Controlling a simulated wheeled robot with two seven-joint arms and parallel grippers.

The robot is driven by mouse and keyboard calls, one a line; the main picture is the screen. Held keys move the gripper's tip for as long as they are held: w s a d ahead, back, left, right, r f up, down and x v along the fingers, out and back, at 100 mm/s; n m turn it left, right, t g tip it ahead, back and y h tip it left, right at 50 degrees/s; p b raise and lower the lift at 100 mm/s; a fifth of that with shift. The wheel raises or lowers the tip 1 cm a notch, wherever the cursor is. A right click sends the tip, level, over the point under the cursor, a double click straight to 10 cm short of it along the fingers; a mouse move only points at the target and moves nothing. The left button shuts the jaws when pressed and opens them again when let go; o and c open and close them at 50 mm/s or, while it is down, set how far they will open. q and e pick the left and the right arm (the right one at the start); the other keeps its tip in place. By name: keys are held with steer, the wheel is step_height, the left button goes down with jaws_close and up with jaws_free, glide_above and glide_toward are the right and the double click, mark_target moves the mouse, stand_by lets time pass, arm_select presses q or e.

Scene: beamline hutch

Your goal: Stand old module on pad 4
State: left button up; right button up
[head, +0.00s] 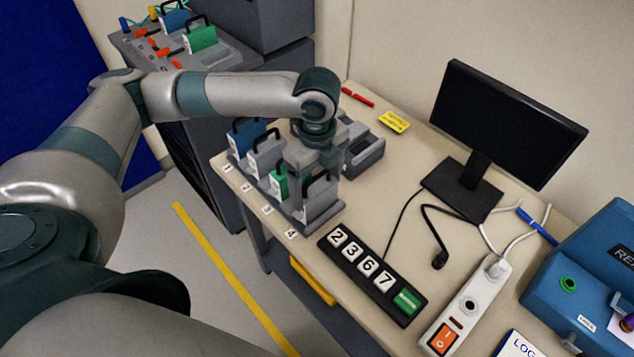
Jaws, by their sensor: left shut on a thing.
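My left gripper (314,164) reaches down over the row of modules at the table's left edge. It is shut on the grey module (320,204) with a black handle, at the end of the row by label 4 (291,234). The module looks upright and at or just above pad 4; the gripper hides part of it, so I cannot tell whether it rests fully. A blue module (245,137), a light grey module (266,158) and a green module (279,184) stand beside it by the lower numbers. My right gripper is not in view.
A grey box-like holder (363,152) stands right behind the gripper. A black number strip (371,276), a monitor (505,125), a power strip (467,305) and a blue device (590,275) fill the right. A rack (190,62) with modules stands at upper left.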

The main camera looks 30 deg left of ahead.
arm_select(q)
steer(key=o, duration=1.4)
steer(key=shift+c, duration=0.2)
steer(key=shift+r, duration=0.3)
step_height(320, 180, up, 17)
steer(key=b, duration=0.1)
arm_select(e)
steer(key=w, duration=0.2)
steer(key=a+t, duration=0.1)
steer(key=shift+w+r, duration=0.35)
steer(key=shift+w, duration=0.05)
